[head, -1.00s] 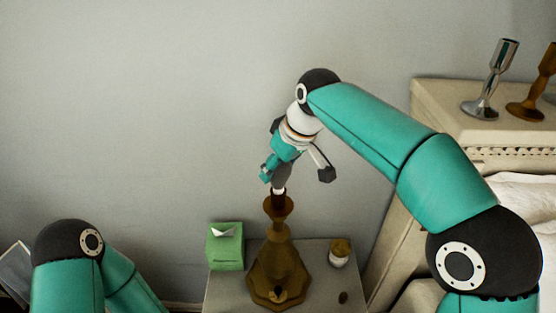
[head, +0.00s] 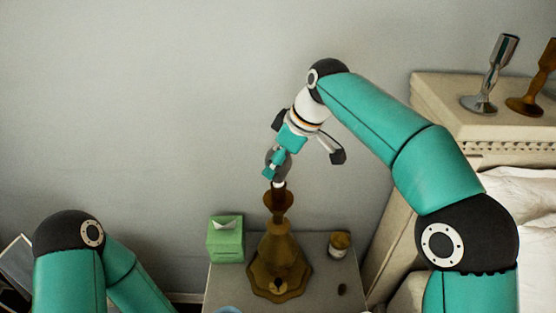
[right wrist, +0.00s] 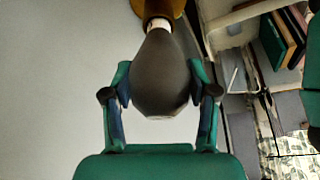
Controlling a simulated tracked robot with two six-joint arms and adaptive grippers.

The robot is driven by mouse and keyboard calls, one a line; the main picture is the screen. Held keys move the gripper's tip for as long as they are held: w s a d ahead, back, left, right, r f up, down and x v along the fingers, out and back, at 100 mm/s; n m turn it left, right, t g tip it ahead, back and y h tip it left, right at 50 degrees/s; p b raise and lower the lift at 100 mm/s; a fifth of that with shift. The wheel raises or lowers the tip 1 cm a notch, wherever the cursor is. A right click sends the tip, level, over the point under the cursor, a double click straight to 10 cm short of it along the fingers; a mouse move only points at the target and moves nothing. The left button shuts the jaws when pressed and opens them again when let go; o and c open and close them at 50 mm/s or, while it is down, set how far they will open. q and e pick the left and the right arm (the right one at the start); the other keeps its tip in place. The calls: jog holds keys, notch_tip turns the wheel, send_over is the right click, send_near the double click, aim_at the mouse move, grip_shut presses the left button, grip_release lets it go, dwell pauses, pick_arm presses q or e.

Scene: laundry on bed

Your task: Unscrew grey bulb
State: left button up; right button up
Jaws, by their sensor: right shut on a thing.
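The grey bulb (right wrist: 163,76) is dark and pear-shaped and fills the middle of the right wrist view. Its pale neck (right wrist: 158,22) meets the brown socket at the top of that view. My right gripper (head: 275,165) has its fingers on both sides of the bulb, shut on it, above the brown lamp (head: 280,255). The lamp stands upright on the nightstand. The bulb's neck is at the socket top; I cannot tell how far it is threaded in. My left arm shows at lower left, but its gripper is out of view.
A green tissue box (head: 226,246) stands left of the lamp on the nightstand (head: 318,295). A small jar (head: 338,244) stands on its right. A headboard or cabinet (head: 450,90) holds a silver goblet (head: 485,85) and a brown one (head: 530,92).

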jog(key=n+g, duration=0.1)
jog(key=n, duration=0.2)
jog(key=shift+y, duration=0.3)
jog(key=o, duration=1)
